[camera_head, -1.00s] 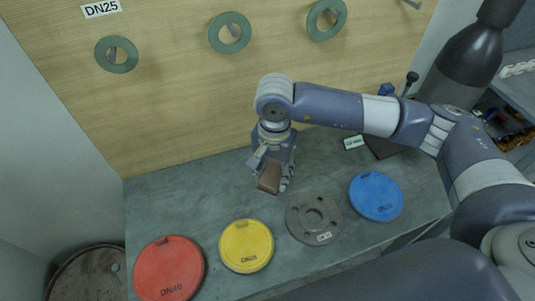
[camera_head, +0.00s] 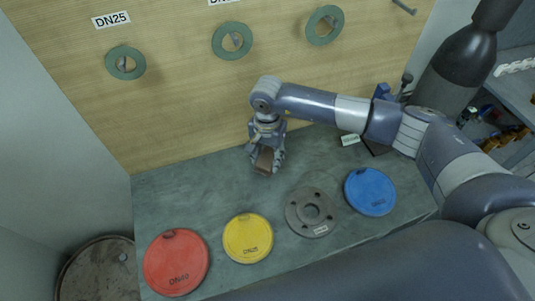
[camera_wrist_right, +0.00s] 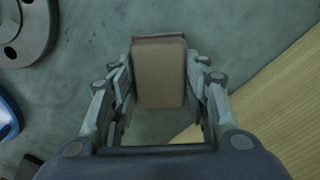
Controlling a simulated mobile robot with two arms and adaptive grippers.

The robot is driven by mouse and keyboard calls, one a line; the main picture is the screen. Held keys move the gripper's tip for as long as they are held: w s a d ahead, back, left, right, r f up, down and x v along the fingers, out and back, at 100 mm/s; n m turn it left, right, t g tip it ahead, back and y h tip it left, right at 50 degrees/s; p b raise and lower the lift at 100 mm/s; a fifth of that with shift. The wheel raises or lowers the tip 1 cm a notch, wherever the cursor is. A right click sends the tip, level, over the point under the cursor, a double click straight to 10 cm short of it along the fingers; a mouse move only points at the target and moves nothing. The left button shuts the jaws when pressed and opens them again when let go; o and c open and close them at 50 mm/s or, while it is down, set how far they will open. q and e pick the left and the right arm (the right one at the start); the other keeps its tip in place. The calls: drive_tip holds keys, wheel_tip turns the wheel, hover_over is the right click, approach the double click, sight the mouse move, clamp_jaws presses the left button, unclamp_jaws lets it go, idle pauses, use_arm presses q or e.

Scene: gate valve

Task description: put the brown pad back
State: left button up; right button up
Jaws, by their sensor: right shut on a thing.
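The brown pad (camera_head: 264,160) is between the fingers of my right gripper (camera_head: 266,163), above the grey bench near the wooden back panel. In the right wrist view the brown pad (camera_wrist_right: 159,72) sits upright in the picture, with a finger of my right gripper (camera_wrist_right: 160,85) on each side. The gripper is shut on it. Bare bench surface shows beyond the pad, and its gap to the bench is hard to judge. My left gripper is not in view.
On the bench (camera_head: 200,200) lie a red disc (camera_head: 176,263), a yellow disc (camera_head: 248,238), a grey flange (camera_head: 311,212) and a blue disc (camera_head: 370,192). Green rings (camera_head: 232,41) hang on the wooden panel (camera_head: 190,105). A barrel (camera_head: 98,272) stands at lower left.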

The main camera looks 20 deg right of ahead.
sight(267, 158)
drive_tip(key=shift+f, duration=0.1)
drive_tip(key=shift+f, duration=0.1)
drive_tip(key=o, duration=1.1)
drive_tip(key=shift+r, duration=0.35)
drive_tip(key=shift+r+b, duration=2.4)
drive_tip(key=shift+r, duration=3.45)
